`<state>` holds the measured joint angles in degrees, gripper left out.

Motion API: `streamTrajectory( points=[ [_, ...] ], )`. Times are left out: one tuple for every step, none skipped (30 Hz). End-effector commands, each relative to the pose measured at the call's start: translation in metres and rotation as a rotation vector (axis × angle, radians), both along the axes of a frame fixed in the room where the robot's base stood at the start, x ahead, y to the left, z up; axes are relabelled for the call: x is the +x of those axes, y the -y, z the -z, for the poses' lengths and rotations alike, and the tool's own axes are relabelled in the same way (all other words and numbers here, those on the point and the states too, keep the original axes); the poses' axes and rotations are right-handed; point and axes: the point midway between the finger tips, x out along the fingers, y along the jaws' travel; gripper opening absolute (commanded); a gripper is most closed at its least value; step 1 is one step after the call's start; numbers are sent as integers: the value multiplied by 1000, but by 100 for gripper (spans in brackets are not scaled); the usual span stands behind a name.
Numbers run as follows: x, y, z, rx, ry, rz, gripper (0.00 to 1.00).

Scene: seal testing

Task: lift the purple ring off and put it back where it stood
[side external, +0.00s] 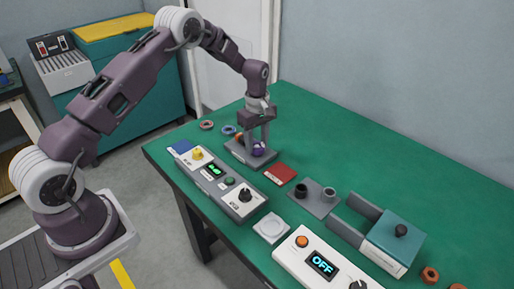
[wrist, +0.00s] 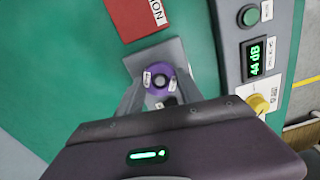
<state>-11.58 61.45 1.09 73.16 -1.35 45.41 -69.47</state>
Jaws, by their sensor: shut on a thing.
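The purple ring (side external: 258,152) is at the grey base plate (side external: 238,150) near the far left of the green table. In the wrist view the purple ring (wrist: 158,77) sits between my two fingers, with a grey centre and small white labels on it. The grey plate (wrist: 172,50) shows behind it. My gripper (side external: 257,146) points down over the plate and is shut on the ring. It also shows in the wrist view (wrist: 159,86). I cannot tell whether the ring touches the plate. My fingers hide part of it.
A control box (side external: 220,182) with a green display stands close to the plate. A red card (side external: 279,174) lies to its right. Small loose rings (side external: 206,125) lie behind left. A grey plate with two posts (side external: 315,197) and a teal-topped fixture (side external: 393,238) stand to the right.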

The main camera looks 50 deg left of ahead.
Motion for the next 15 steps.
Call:
streamTrajectory(
  points=[
    [0, 0, -1, 0, 1, 0, 0],
    [0, 0, -1, 0, 1, 0, 0],
    [0, 0, -1, 0, 1, 0, 0],
    [0, 0, -1, 0, 1, 0, 0],
    [0, 0, -1, 0, 1, 0, 0],
    [0, 0, -1, 0, 1, 0, 0],
    [0, 0, -2, 0, 1, 0, 0],
    [1, 0, -5, 1, 2, 0, 0],
    [1, 0, -11, 0, 4, 0, 0],
    [2, 0, -17, 1, 5, 0, 0],
    [1, 0, -25, 1, 5, 0, 0],
    [2, 0, -36, 2, 7, 1, 0],
    [2, 0, -44, 2, 7, 1, 0],
    [2, 0, -52, 2, 7, 2, 0],
    [2, 0, -63, 2, 7, 1, 0]
  ],
)
